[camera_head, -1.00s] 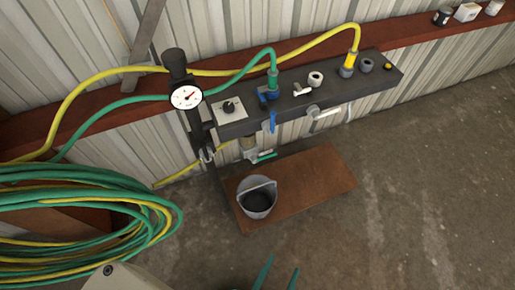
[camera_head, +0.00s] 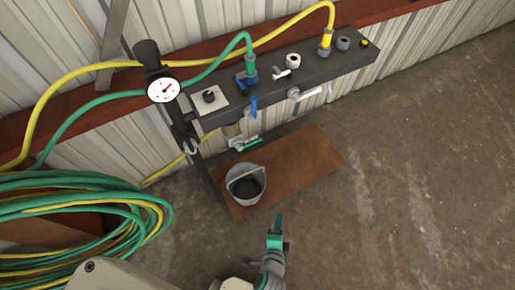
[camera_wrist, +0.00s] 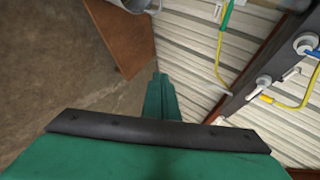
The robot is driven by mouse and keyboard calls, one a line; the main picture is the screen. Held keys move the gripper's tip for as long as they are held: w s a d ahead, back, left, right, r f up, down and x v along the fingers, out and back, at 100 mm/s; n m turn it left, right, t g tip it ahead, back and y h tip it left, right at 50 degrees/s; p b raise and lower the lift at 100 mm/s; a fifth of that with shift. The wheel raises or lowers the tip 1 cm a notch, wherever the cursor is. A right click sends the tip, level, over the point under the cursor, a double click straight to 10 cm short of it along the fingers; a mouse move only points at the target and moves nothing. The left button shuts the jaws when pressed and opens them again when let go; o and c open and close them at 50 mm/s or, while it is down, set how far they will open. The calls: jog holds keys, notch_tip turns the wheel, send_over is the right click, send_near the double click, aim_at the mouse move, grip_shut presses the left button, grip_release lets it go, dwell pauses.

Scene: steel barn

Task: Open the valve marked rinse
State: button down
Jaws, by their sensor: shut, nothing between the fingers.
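A dark manifold bar (camera_head: 350,62) on the wall carries several valves; it also shows in the wrist view (camera_wrist: 240,98). A lever valve with a blue handle (camera_head: 253,105) and one with a white handle (camera_head: 310,93) sit on its front. A green-handled valve (camera_head: 250,143) hangs lower, under the left end. A small blue-handled valve (camera_head: 247,80) and a white-handled one (camera_head: 283,74) are on top. I cannot read any rinse marking. My green gripper (camera_head: 278,222) is shut and empty, in front of the board and apart from every valve; its fingers show in the wrist view (camera_wrist: 158,90).
A grey bucket (camera_head: 246,183) stands on a brown board (camera_head: 305,165) below the manifold. A pressure gauge (camera_head: 163,90) is at the bar's left. Coiled green and yellow hoses (camera_head: 80,215) lie at left. Concrete floor (camera_head: 420,170) at right is clear.

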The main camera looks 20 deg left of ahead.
jog(key=w+a+m+g+y, duration=0.2)
jog(key=w+a+m, duration=0.3)
jog(key=w, duration=0.4)
jog(key=w+a+m+g+y, duration=0.1)
jog(key=w+a+m+y, duration=0.4)
jog(key=w, duration=0.5)
jog(key=shift+w+a+m+g, duration=0.25)
jog(key=shift+a+m+g, duration=0.25)
jog(key=shift+m, duration=0.5)
jog(key=shift+a, duration=0.15)
jog(key=w+a+f, duration=0.1)
jog(key=w+a, duration=0.5)
jog(key=a, duration=0.1)
jog(key=shift+w+d, duration=0.1)
